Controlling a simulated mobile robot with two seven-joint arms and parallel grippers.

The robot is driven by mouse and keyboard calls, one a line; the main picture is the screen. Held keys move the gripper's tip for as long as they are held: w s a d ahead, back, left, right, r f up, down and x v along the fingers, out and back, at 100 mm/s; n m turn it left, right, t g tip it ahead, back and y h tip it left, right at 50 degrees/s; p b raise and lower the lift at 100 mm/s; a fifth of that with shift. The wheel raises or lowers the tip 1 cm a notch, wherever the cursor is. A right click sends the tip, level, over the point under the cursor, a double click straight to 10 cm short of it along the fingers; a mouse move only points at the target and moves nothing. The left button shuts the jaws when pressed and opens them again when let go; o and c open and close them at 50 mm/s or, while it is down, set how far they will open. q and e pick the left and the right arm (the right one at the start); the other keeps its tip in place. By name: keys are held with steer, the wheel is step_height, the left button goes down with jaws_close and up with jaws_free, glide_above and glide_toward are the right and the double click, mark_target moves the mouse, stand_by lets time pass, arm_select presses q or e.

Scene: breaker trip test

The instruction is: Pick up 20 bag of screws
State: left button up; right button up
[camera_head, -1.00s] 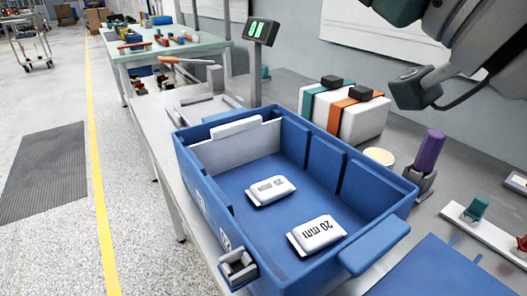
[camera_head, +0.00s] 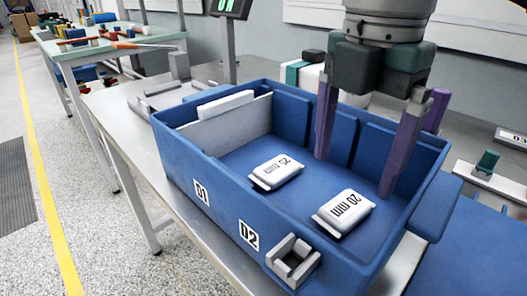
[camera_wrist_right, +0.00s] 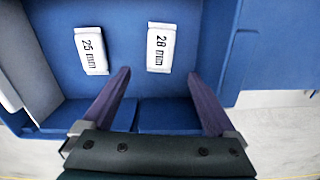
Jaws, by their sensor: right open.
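The white bag labelled 20 mm (camera_head: 345,212) lies flat on the floor of the blue bin (camera_head: 180,165), at the right. A similar white bag labelled 25 mm (camera_head: 277,172) lies to its left. My right gripper (camera_head: 355,174) points down over the bin, open and empty, its purple fingers wide apart behind the 20 mm bag in the head view. In the right wrist view my right gripper (camera_wrist_right: 159,73) has the 20 mm bag (camera_wrist_right: 160,47) just ahead of the gap between its fingertips. The 25 mm bag (camera_wrist_right: 91,50) lies left of that gap. My left gripper is not in view.
The bin's walls surround both bags, with a grey divider (camera_head: 215,135) at the left end. A small grey holder (camera_head: 293,258) sits at the front wall. A teal clip on a white rail (camera_head: 487,163) stands right of the bin.

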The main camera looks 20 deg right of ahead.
mark_target(337, 213)
steer(key=shift+s+f, duration=0.25)
steer(key=shift+f, duration=0.95)
steer(key=f, duration=0.2)
steer(key=f+b, duration=0.1)
steer(key=f, duration=0.2)
steer(key=shift+w+a+f, duration=0.15)
steer(key=shift+a, duration=0.05)
jaws_close()
